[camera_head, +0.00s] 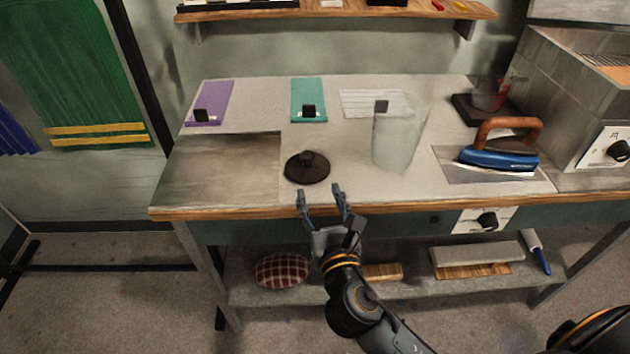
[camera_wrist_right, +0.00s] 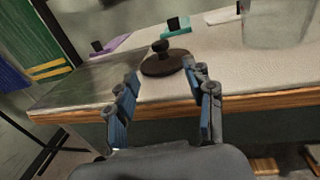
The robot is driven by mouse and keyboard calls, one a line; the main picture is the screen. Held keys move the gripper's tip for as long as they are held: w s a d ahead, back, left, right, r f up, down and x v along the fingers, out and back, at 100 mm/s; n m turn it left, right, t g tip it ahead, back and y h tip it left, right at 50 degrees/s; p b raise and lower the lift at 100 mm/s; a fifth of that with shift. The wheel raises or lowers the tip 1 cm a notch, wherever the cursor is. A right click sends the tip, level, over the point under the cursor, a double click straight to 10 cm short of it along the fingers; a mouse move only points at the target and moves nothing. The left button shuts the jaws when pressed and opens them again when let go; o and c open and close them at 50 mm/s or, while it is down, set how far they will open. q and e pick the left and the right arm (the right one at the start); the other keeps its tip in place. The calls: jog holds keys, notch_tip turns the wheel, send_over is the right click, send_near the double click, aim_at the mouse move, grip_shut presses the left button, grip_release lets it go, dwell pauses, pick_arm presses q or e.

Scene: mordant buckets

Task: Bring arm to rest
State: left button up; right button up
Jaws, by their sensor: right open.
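My right gripper (camera_head: 322,200) is open and empty in the head view, in front of the table's front edge. Its two fingers point toward the table. In the right wrist view the open fingers (camera_wrist_right: 160,88) frame a dark round lid with a knob (camera_wrist_right: 166,62). In the head view this lid (camera_head: 307,168) lies flat on the table (camera_head: 345,150), just beyond the fingertips and apart from them. My left gripper is not in view.
A translucent bucket (camera_head: 398,140) stands right of the lid. A blue iron (camera_head: 499,155) with a brown handle rests further right. Purple (camera_head: 212,100) and teal (camera_head: 309,92) cards lie at the back. A lower shelf (camera_head: 330,290) holds a plaid cushion (camera_head: 282,270).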

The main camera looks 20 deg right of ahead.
jog(key=shift+s+a, duration=0.1)
jog(key=shift+s, duration=0.7)
